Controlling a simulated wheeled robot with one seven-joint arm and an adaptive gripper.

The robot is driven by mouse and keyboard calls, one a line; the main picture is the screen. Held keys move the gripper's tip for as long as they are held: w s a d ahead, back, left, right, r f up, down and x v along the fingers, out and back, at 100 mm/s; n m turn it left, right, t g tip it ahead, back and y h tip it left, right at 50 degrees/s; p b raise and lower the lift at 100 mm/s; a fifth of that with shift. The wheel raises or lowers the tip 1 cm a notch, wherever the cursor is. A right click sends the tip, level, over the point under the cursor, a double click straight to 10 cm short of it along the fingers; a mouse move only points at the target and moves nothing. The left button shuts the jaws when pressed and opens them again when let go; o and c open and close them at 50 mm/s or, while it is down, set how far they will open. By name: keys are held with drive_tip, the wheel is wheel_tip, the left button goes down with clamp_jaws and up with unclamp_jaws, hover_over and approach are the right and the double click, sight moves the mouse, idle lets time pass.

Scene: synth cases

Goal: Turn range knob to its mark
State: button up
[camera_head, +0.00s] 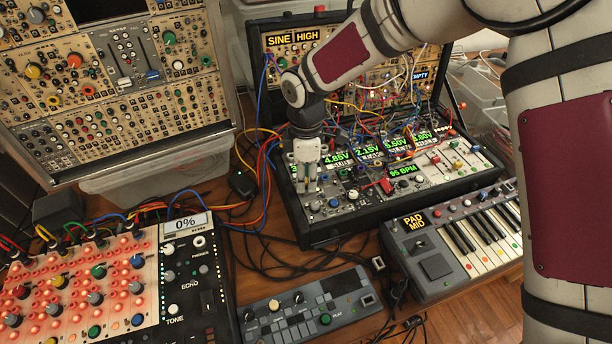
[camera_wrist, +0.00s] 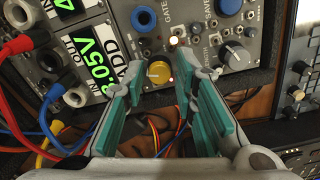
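My gripper (camera_head: 308,187) points down over the left part of the open black synth case (camera_head: 318,236) in the head view. In the wrist view my gripper (camera_wrist: 160,82) has its two teal-padded fingers apart, with nothing held. A round yellow knob or button (camera_wrist: 159,72) shows between and just beyond the fingertips; whether they touch its panel I cannot tell. A grey knob (camera_wrist: 237,54) sits to its right, near lettering that seems to read LENGTH. I cannot read the word RANGE or make out its mark, so which knob is the range knob is unclear.
Red, blue and yellow patch cables (camera_wrist: 45,125) hang at the left in the wrist view. Green-lit displays (camera_head: 368,152) and more cables crowd the case right of my gripper. A keyboard (camera_head: 470,240), a small grey controller (camera_head: 310,305) and a red-lit panel (camera_head: 75,290) stand in front.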

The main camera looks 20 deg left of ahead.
sight(306, 180)
wheel_tip(306, 180, up, 12)
idle(0.5)
wheel_tip(306, 180, down, 12)
drive_tip(key=n+p, duration=0.3)
drive_tip(key=n, duration=0.7)
drive_tip(key=shift+a+f, duration=0.1)
idle(0.4)
clamp_jaws()
